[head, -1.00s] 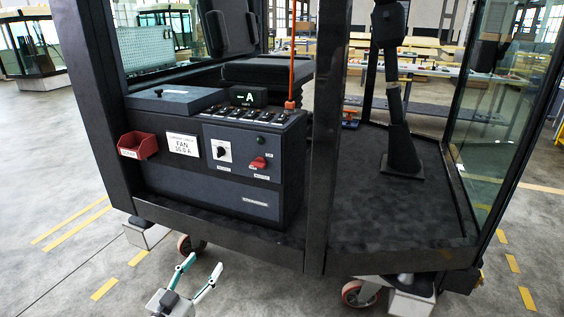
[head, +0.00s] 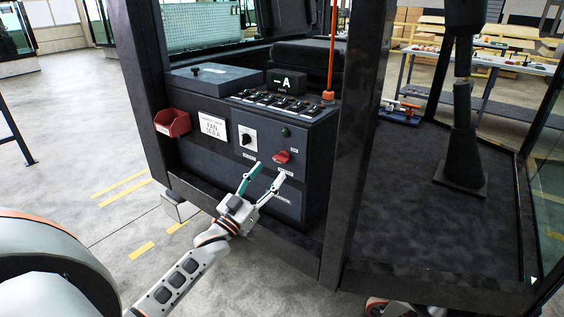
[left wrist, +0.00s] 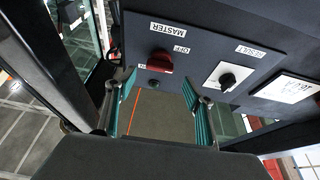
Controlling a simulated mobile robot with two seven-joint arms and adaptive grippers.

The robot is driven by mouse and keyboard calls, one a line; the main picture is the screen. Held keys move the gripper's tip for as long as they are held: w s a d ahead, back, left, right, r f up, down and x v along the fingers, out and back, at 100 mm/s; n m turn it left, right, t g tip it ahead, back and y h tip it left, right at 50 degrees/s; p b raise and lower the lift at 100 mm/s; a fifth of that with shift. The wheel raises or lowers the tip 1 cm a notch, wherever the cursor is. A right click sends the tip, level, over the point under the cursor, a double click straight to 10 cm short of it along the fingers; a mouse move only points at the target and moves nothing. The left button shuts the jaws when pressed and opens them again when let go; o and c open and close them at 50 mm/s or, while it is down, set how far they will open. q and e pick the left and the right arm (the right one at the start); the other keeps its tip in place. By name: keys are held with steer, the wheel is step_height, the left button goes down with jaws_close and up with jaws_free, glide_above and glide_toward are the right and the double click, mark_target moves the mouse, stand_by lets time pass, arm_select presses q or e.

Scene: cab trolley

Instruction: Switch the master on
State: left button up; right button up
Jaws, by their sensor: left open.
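The red master switch (head: 283,156) is on the dark front panel of the cab's console. In the left wrist view the red knob (left wrist: 160,62) appears upside down, with "MASTER" and "OFF" labels beside it. I cannot clearly tell which position the knob is turned to. My left gripper (head: 265,173) is open and empty, just in front of and below the switch. Its two teal-padded fingers (left wrist: 165,90) stand apart in the left wrist view, with the knob lying beyond the gap, apparently untouched. My right gripper is not in view.
A green lamp (head: 285,132) is above the switch. A dark post (head: 355,150) stands right.

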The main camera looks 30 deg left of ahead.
mark_target(279, 161)
arm_select(q)
steer(key=x, duration=0.5)
steer(key=shift+w+d, duration=0.1)
steer(key=shift+w, duration=0.2)
steer(key=c, duration=1.1)
